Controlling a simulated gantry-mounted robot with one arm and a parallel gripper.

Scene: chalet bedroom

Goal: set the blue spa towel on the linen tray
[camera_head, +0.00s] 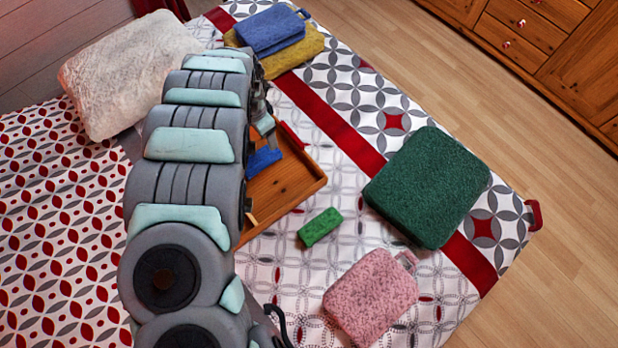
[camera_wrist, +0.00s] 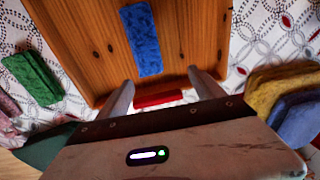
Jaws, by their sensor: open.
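The wooden linen tray (camera_head: 291,184) lies on the bed, partly hidden by my arm in the head view. It fills the top middle of the wrist view (camera_wrist: 190,45). A small blue towel-like block (camera_head: 263,160) lies flat on the tray floor; it shows clearly in the wrist view (camera_wrist: 142,40). A larger blue folded towel (camera_head: 268,29) with a loop lies on a yellow one at the far edge. My gripper (camera_wrist: 161,82) is open and empty over the tray's edge, apart from the blue block. A red piece (camera_wrist: 158,99) at that edge shows between its fingers.
The yellow folded towel (camera_head: 295,56) is under the larger blue one. A small green block (camera_head: 320,227), a large dark green pad (camera_head: 428,187) and a pink pad (camera_head: 370,297) lie right of the tray. A white cushion (camera_head: 125,75) is at the left.

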